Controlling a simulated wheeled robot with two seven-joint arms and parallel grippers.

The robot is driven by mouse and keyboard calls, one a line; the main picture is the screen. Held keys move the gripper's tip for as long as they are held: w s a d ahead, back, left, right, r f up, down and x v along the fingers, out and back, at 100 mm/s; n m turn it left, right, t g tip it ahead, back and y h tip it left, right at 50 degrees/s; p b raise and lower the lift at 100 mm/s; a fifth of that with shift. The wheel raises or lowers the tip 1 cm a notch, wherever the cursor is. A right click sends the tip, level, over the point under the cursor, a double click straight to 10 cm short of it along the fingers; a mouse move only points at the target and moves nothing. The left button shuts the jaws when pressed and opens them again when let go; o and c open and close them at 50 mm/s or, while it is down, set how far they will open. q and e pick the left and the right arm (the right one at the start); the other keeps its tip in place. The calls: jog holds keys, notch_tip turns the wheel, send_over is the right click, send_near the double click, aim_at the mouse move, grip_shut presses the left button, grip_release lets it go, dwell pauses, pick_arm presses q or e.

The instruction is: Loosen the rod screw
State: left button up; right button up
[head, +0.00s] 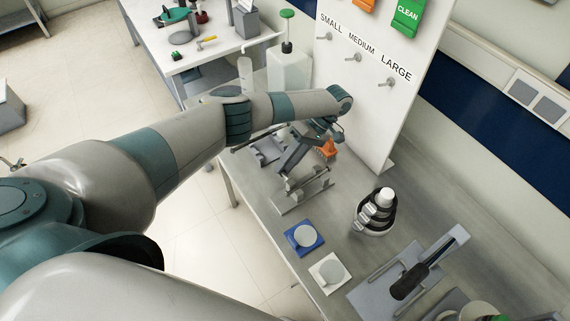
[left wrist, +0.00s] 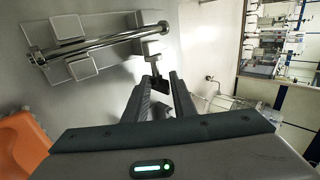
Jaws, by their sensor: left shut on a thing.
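My left gripper (head: 289,168) reaches down over the bench to a small metal fixture with a rod (head: 308,188). In the left wrist view the shiny rod (left wrist: 105,42) lies across blocks on a grey plate (left wrist: 62,27). Near the rod's right end is a small screw with a metal stem (left wrist: 152,62) and a dark lower part (left wrist: 159,84). The dark fingers of my left gripper (left wrist: 160,90) are shut on this dark part, which is partly hidden between them. My right gripper is not in view.
An orange object (head: 328,148) stands close beside the gripper. On the bench are a blue pad (head: 291,246), a white pad (head: 342,283), a holder with a white-capped bottle (head: 386,196) and a grey plate (head: 374,296) with a black-handled tool. A white panel with hooks (head: 350,85) rises behind.

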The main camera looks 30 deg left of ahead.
pick_arm(q)
jog(key=shift+d+f, duration=0.1)
jog(key=shift+d, duration=0.05)
dwell(0.5)
jog(key=o, duration=0.9)
jog(key=shift+w, duration=0.1)
jog(key=shift+w+f, duration=0.1)
jog(key=shift+w, duration=0.05)
jog(key=shift+s, duration=0.2)
